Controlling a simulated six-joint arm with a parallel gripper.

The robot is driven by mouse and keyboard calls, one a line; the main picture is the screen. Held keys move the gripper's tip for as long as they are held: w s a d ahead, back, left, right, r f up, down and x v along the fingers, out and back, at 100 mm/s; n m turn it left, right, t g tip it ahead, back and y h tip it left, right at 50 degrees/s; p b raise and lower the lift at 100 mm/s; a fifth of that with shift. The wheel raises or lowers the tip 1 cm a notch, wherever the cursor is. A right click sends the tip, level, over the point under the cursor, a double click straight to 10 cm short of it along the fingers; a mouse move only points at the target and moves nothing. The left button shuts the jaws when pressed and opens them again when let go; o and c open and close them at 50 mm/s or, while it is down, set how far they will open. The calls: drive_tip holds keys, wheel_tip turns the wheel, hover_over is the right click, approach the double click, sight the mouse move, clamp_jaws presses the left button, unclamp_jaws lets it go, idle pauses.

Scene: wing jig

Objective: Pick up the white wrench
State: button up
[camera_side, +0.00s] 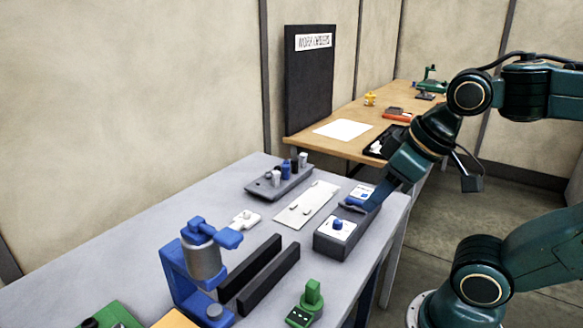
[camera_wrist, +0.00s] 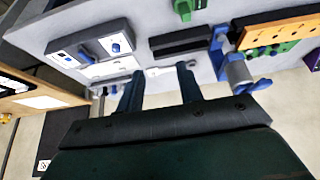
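The white wrench (camera_side: 243,219) seems to be the small white piece lying on the grey table, behind the dark bars and beside the blue clamp in the side view. In the wrist view a small white piece (camera_wrist: 158,71), apparently the wrench, shows beyond and between my fingertips, partly hidden by them. My gripper (camera_wrist: 160,69) is open and empty, its two dark blue fingers apart. In the side view my gripper (camera_side: 367,205) overlaps the grey control box at the table's right side, well to the right of the wrench.
The control box (camera_side: 330,246) has blue knobs. A blue clamp with a grey cylinder (camera_side: 204,262) stands close to the wrench. Two dark bars (camera_side: 268,272), a white plate (camera_side: 308,205), a grey tray (camera_side: 262,188) and a green part (camera_side: 308,303) lie around. A wooden bench (camera_side: 350,115) stands behind.

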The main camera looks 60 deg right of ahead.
drive_tip(key=o, duration=0.3)
drive_tip(key=w+a+r+n+g+y, duration=0.1)
drive_tip(key=w+a+r+n+y, duration=0.2)
drive_tip(key=w, duration=0.9)
drive_tip(key=w+r+n+g, duration=0.1)
drive_tip(key=w+r+n, duration=0.35)
drive_tip(key=w, duration=0.75)
drive_tip(key=w+d+f+n+g+y, duration=0.15)
drive_tip(key=w+d+f+n, duration=0.25)
drive_tip(key=w+f+n, duration=0.45)
drive_tip(key=w+d+f, duration=0.2)
drive_tip(key=f, duration=0.1)
drive_tip(key=w+d+f+n+g, duration=0.1)
drive_tip(key=w+d+f, duration=0.1)
drive_tip(key=f, duration=0.2)
drive_tip(key=w+d+f+n+g, duration=0.1)
drive_tip(key=w+d+f, duration=0.1)
drive_tip(key=f, duration=0.2)
drive_tip(key=shift+w+d+f, duration=0.1)
drive_tip(key=shift+w+d, duration=0.15)
drive_tip(key=shift+w, duration=0.1)
